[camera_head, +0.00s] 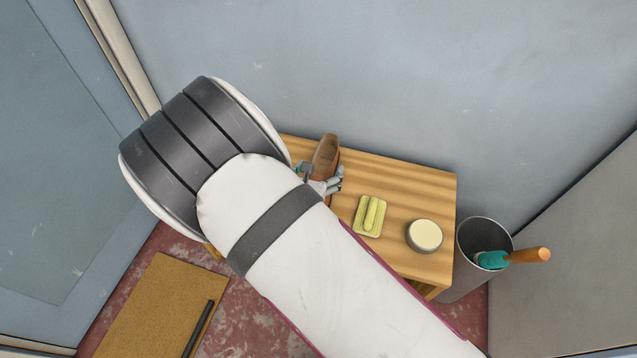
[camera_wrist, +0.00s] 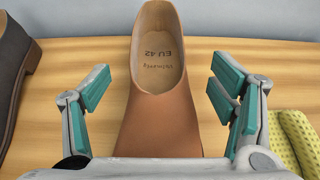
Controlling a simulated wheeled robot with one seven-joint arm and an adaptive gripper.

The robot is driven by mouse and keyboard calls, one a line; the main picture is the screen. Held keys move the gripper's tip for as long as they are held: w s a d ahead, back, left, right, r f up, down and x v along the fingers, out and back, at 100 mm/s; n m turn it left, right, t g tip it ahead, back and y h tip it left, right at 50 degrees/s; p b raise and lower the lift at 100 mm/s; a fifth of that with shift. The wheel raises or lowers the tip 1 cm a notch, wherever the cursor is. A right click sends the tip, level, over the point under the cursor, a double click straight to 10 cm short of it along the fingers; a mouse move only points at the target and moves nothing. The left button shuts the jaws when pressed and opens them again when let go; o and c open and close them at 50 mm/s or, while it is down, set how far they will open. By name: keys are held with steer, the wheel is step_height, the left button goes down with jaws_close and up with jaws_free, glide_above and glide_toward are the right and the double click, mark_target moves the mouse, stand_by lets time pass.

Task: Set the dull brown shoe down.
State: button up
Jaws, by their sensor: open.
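The brown shoe (camera_head: 326,155) stands on the wooden table (camera_head: 410,185) near its back edge, partly hidden by my arm in the head view. In the wrist view the brown shoe (camera_wrist: 160,110) lies between my fingers, its opening facing up with "EU 42" marked inside. My gripper (camera_wrist: 160,93) is open, with a gap between each teal finger pad and the shoe's sides. In the head view my gripper (camera_head: 325,180) shows just in front of the shoe. The shoe's near end is hidden behind the gripper's body.
A dark shoe (camera_wrist: 12,75) stands at the left in the wrist view. A yellow-green sponge-like pad (camera_head: 369,216) and a round pale tin (camera_head: 424,235) lie on the table's right part. A grey bin (camera_head: 470,275) holding a teal-and-orange tool (camera_head: 493,259) stands right of the table.

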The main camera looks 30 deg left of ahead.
steer(key=shift+w+a+f, duration=0.1)
steer(key=shift+w, duration=0.05)
steer(key=shift+c, duration=0.3)
steer(key=c, duration=1.8)
